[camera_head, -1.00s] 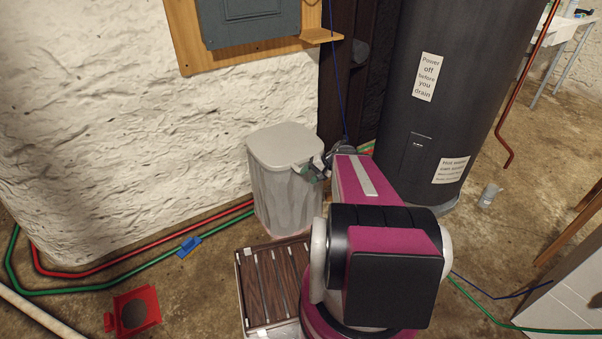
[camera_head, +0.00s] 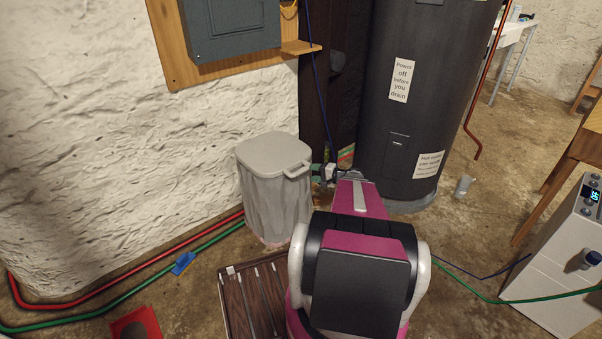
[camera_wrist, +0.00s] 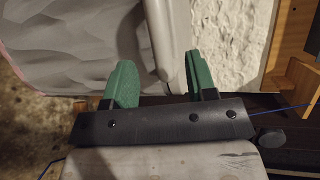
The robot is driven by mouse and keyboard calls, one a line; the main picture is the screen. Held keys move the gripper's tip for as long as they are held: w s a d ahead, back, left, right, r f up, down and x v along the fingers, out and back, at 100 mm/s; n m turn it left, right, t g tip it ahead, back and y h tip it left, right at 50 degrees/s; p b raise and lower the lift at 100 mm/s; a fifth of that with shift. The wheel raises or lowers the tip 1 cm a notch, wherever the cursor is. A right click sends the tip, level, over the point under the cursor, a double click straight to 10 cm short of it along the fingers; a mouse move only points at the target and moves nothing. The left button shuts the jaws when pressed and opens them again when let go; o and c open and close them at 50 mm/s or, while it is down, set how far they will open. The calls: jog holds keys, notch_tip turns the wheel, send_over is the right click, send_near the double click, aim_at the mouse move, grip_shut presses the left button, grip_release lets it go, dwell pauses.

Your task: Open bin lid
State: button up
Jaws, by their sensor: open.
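The bin (camera_head: 273,205) is a grey, ribbed bin standing on the floor against the white wall. My gripper (camera_head: 318,174) is just right of the handle, partly hidden by my arm. In the wrist view my open green fingers (camera_wrist: 158,78) point at the bin's lid edge (camera_wrist: 160,30).
A dark water tank (camera_head: 400,120) stands close right of my gripper. A wooden board with a grey panel (camera_head: 232,25) hangs above the bin. Red and green pipes (camera_head: 120,280) run along the wall. A slatted crate (camera_head: 250,300) lies in front of the bin.

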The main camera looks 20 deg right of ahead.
aim_at(303, 171)
jog(key=x, duration=0.6)
jog(key=shift+w+a+f, duration=0.1)
jog(key=shift+w+a, duration=0.2)
grip_shut()
